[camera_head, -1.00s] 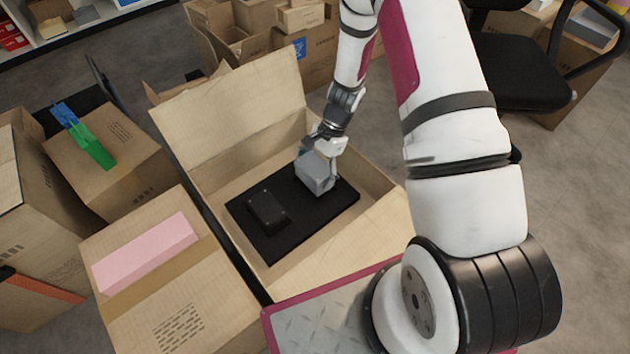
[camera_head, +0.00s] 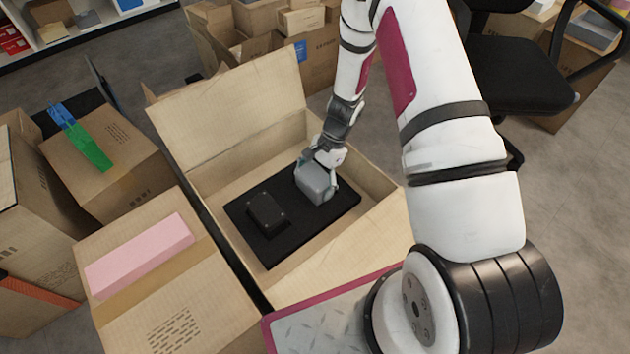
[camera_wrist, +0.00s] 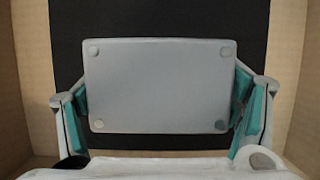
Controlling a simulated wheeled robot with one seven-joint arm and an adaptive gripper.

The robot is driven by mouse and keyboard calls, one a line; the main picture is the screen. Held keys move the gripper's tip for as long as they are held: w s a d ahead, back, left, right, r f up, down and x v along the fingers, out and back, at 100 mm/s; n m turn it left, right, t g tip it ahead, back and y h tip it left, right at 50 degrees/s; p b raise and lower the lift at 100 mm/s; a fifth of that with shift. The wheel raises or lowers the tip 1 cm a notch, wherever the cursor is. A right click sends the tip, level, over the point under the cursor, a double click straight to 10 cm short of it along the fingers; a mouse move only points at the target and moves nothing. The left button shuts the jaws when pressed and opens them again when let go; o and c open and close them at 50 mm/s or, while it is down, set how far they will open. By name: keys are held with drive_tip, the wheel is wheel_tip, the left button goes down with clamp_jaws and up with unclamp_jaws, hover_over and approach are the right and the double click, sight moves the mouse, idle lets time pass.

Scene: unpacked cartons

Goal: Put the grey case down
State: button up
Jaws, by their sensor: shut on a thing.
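The grey case (camera_head: 313,187) is a small box with rounded edges, inside the open carton (camera_head: 385,187) over the right part of a black pad (camera_head: 290,240). My gripper (camera_head: 318,172) is shut on it from above. In the wrist view the grey case (camera_wrist: 160,85) fills the space between the teal finger pads of my gripper (camera_wrist: 160,103), with a round dot at each corner of its face. The black pad (camera_wrist: 270,20) shows behind it. I cannot tell whether the case touches the pad.
A black box (camera_head: 266,213) lies on the left part of the pad. The carton's raised flap (camera_head: 230,110) stands behind and its walls surround the pad. A closed carton with a pink block (camera_head: 140,255) is at the left. Bare pad shows between the two boxes.

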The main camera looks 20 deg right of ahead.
drive_tip(key=shift+f, duration=0.3)
drive_tip(key=shift+c, duration=0.7)
drive_tip(key=o, duration=1.6)
drive_tip(key=shift+f, duration=0.1)
